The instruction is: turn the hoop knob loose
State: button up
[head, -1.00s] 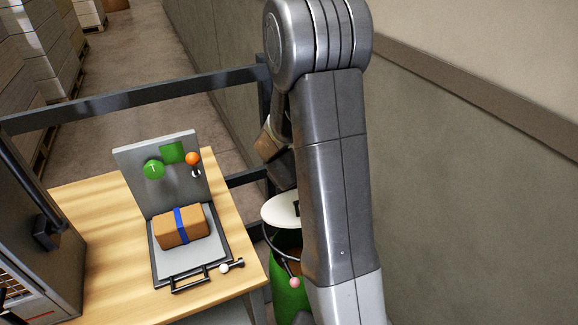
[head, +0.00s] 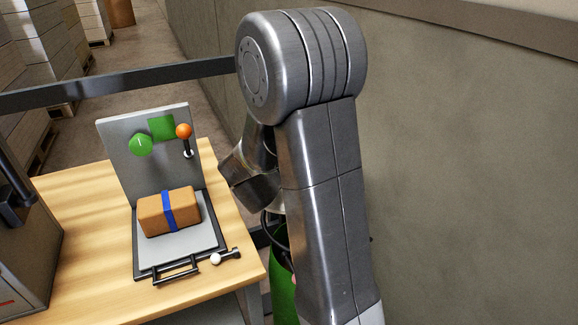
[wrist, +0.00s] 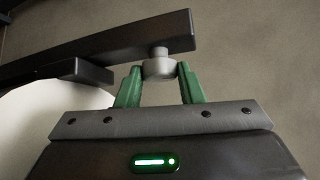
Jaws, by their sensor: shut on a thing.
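In the wrist view, my gripper (wrist: 160,72) has its two green fingers closed on a light grey round knob (wrist: 159,68). The knob sits under a dark bar (wrist: 130,42), which looks like part of the hoop. A white rounded surface (wrist: 50,125) shows at the left of that view. In the head view, my arm hides the gripper and the knob. A green bin (head: 283,291) shows partly beside my arm, with a bit of dark curved hoop above it.
A wooden table (head: 80,200) stands at left with a grey fixture (head: 120,165) carrying a brown parcel (head: 169,210) with a blue band. An orange-topped lever (head: 184,132) is on its back panel. A dark rail (head: 120,80) runs behind; a wall (head: 460,170) stands close at right.

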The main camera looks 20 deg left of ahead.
jog(key=shift+f+n+t+b, duration=0.1)
jog(key=shift+n+t+b, duration=0.3)
jog(key=shift+b, duration=0.35)
jog(key=o, duration=1)
